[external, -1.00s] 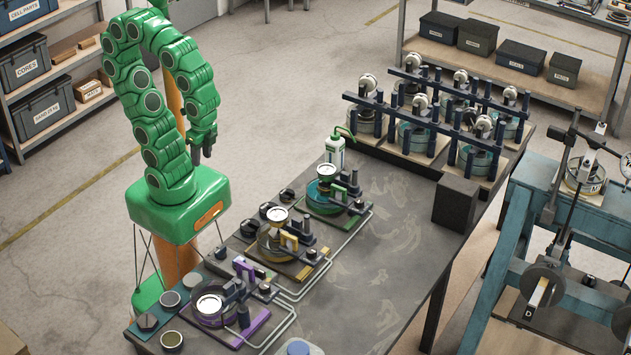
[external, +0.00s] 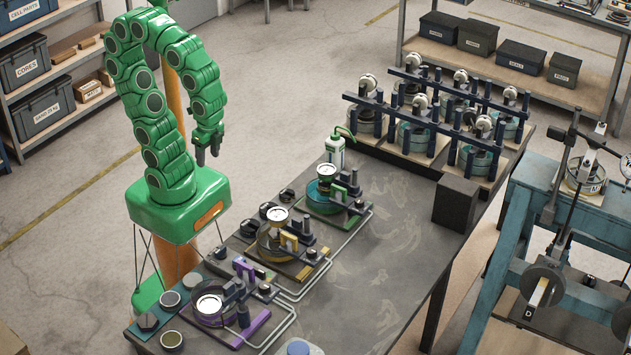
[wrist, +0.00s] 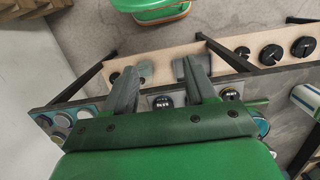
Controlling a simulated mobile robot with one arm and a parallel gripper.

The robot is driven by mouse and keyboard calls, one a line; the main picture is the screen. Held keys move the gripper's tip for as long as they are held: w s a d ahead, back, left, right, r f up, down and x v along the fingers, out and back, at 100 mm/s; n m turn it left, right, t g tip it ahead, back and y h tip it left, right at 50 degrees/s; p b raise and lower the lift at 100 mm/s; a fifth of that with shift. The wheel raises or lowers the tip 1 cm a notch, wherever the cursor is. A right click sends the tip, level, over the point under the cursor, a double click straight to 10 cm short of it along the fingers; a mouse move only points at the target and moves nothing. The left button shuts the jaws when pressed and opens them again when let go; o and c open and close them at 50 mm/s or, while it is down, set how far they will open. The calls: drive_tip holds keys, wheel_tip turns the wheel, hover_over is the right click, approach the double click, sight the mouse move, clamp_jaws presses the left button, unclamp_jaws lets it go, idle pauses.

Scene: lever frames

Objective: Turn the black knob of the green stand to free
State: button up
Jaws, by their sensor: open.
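The green stand (external: 352,200) is the far one of three stands along the left side of the dark table. It holds a teal-rimmed cell (external: 316,197) with a round white-faced gauge (external: 327,171) above it. A black knob (external: 287,195) sits on the table to its left, and another black knob (external: 360,204) is at its right. Their settings are too small to read. My gripper (external: 208,160) hangs in the air left of the table, well apart from the stand. In the wrist view my gripper (wrist: 158,72) is open and empty, fingers apart.
The yellow stand (external: 296,262) and purple stand (external: 255,322) stand nearer, joined by pale tubing. A green-capped bottle (external: 335,152) stands behind the green stand. A black block (external: 455,204) is at the table's right edge. The table's middle is clear.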

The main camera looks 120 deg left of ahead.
drive_tip(key=w+a+r+m, duration=0.1)
drive_tip(key=w+a+r, duration=0.15)
drive_tip(key=w, duration=0.85)
drive_tip(key=m+t, duration=0.2)
drive_tip(key=m, duration=0.2)
hover_over(359, 199)
drive_tip(key=shift+s+d+f, duration=0.1)
drive_tip(key=shift+f, duration=0.55)
drive_tip(key=shift+s+d+f, duration=0.1)
drive_tip(key=shift+f, duration=0.5)
drive_tip(key=shift+w+a+f, duration=0.15)
drive_tip(key=shift+w, duration=0.1)
drive_tip(key=shift+f, duration=3.75)
